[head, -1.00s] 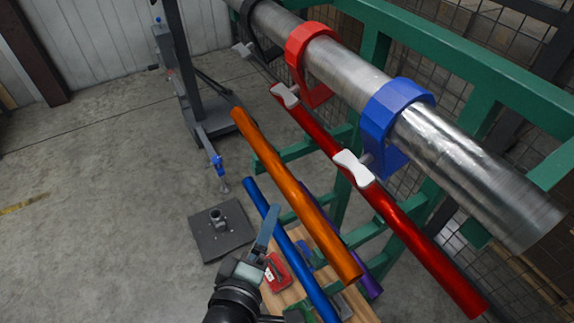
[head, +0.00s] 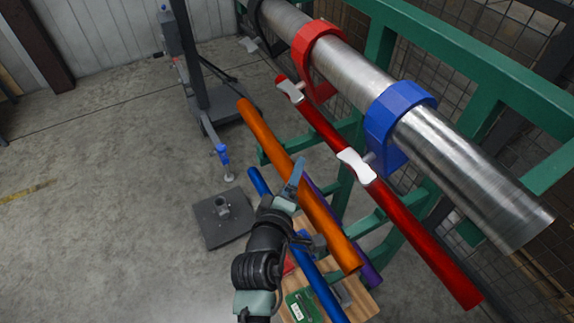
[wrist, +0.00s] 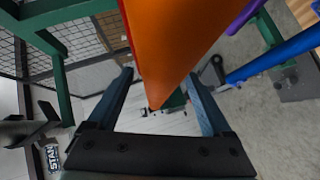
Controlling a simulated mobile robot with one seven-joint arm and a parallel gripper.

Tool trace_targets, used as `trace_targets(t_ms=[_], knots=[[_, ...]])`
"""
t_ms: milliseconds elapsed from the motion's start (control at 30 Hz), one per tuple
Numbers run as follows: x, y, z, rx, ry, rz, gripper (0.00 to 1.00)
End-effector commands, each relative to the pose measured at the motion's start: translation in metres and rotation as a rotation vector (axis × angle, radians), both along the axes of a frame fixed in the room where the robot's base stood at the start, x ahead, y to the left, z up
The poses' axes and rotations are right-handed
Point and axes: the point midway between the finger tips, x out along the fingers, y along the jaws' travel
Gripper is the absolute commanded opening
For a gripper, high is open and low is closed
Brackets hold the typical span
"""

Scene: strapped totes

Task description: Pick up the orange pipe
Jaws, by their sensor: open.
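The orange pipe (head: 265,133) lies slanted in the head view, between a blue pipe and a red pipe. My gripper (head: 298,170) is open at the middle of the orange pipe and covers part of it. In the wrist view the orange pipe (wrist: 165,40) runs down from the top edge toward the space between the two fingers of my gripper (wrist: 160,78). I cannot tell whether the pipe touches either finger. Nothing is gripped.
A blue pipe (head: 318,285) and a purple pipe (head: 370,274) lie close beside the orange one. A red pipe (head: 400,215) and a large steel pipe (head: 450,160) with coloured straps are on the right, by a green frame (head: 470,88).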

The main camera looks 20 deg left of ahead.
Motion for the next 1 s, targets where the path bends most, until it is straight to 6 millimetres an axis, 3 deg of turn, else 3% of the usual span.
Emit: trace_targets(t_ms=[300, 767, 1000], knots=[[0.0045, 0.0007, -0.0016, 0.0, 0.0, 0.0, 0.84], [0.0042, 0.0008, -0.0014, 0.0, 0.0, 0.0, 0.01], [0.0048, 0.0011, 0.001, 0.001, -0.005, 0.0, 0.0]])
